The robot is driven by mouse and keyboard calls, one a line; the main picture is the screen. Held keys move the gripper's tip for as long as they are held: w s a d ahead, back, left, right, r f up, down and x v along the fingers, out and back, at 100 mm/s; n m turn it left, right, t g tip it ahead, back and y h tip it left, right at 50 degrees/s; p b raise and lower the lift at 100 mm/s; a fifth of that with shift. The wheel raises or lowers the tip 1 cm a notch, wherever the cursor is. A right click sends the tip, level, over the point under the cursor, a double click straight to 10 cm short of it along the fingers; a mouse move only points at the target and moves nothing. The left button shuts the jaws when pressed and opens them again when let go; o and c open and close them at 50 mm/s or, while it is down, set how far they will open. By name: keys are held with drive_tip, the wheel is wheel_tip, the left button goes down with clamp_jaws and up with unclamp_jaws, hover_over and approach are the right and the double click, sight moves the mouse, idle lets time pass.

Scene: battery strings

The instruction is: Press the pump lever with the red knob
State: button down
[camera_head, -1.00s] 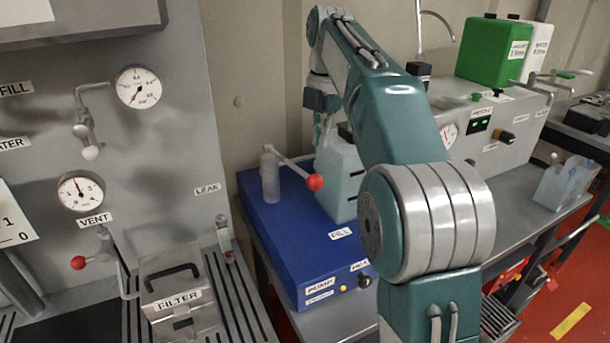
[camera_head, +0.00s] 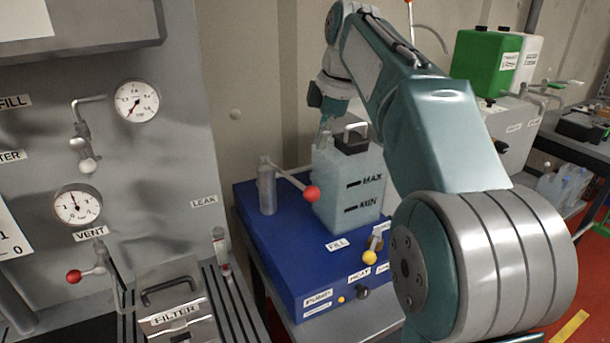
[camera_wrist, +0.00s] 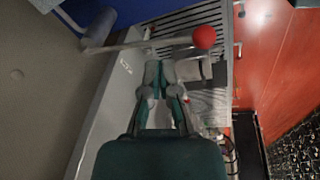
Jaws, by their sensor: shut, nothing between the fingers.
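The pump lever (camera_head: 290,178) is a pale rod running from an upright grey cylinder (camera_head: 267,190) on the blue pump box to its red knob (camera_head: 312,193). In the wrist view the lever (camera_wrist: 150,43) crosses above my fingertips, with the red knob (camera_wrist: 204,38) up and to the right of them. My gripper (camera_wrist: 162,66) is shut and empty, apart from the knob in that picture. In the head view my gripper (camera_head: 325,126) hangs above and behind the lever, beside the tank; its fingertips are small there.
A translucent tank (camera_head: 348,185) with MAX and MIN marks stands just right of the knob on the blue box (camera_head: 290,262). A yellow-knobbed valve (camera_head: 371,252) is in front. The gauge panel (camera_head: 170,190) is on the left.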

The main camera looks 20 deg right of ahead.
drive_tip(key=s+r+m+t, duration=0.4)
drive_tip(key=s+r+m, duration=0.1)
drive_tip(key=m, duration=1)
drive_tip(key=shift+y, duration=0.4)
drive_tip(key=shift+a+r, duration=0.1)
hover_over(300, 183)
drive_tip(key=d, duration=0.1)
wheel_tip(300, 183, down, 8)
drive_tip(key=f, duration=0.1)
drive_tip(key=s+f, duration=0.1)
drive_tip(key=shift+s+f, duration=0.1)
drive_tip(key=shift+f, duration=0.2)
drive_tip(key=shift+s+a+f, duration=0.15)
drive_tip(key=shift+s+f, duration=0.05)
drive_tip(key=shift+f, duration=0.55)
drive_tip(key=shift+f+t, duration=0.1)
drive_tip(key=shift+t, duration=0.2)
